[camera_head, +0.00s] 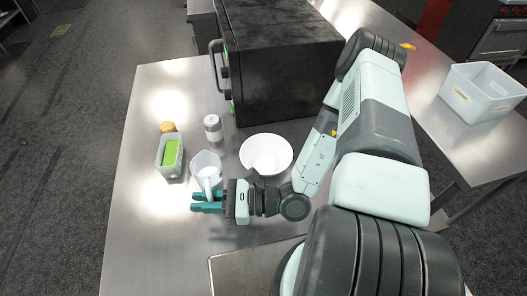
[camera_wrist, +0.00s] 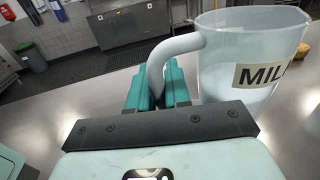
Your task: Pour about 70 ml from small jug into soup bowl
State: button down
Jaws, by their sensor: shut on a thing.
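The small jug (camera_head: 205,166) is a translucent white jug on the steel table. In the wrist view the jug (camera_wrist: 240,65) carries a label whose letters start "MIL", and pale liquid shows in its lower part. My gripper (camera_head: 208,202) is shut on the jug's handle; the teal fingers (camera_wrist: 158,88) sit either side of it in the wrist view. The jug looks upright. I cannot tell whether its base touches the table. The soup bowl (camera_head: 266,155) is white and stands just right of the jug. Its inside looks empty.
A green-filled container (camera_head: 161,155) stands left of the jug, with a brown round item (camera_head: 167,127) behind it. A white-grey shaker (camera_head: 212,127) stands behind the jug. A large black oven (camera_head: 280,70) fills the back. A white bin (camera_head: 483,92) is far right. The table's left side is clear.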

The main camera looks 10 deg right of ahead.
jog(key=s+d+f, duration=0.1)
jog(key=d, duration=0.2)
jog(key=s+d+f, duration=0.1)
jog(key=d+f, duration=0.1)
jog(key=d, duration=0.1)
jog(key=s+d+f, duration=0.2)
jog(key=d, duration=0.1)
jog(key=shift+d, duration=0.25)
jog(key=shift+w+r, duration=0.1)
jog(key=shift+w+d+r+m+y, duration=0.15)
jog(key=shift+w+r+m+y, duration=0.1)
jog(key=shift+r+m, duration=0.25)
jog(key=shift+w+d+r+m+y, duration=0.15)
jog(key=shift+w+r+m, duration=0.1)
jog(key=shift+r+m, duration=0.25)
jog(key=w+d+r+m+t+y, duration=0.1)
jog(key=w+d+r+m+t, duration=0.1)
jog(key=w+r+m, duration=0.3)
jog(key=shift+d+r+m+t, duration=0.4)
jog(key=shift+d+r+m, duration=0.15)
jog(key=shift+r+m, duration=1.7)
jog(key=shift+f+m, duration=0.2)
jog(key=shift+m, duration=0.15)
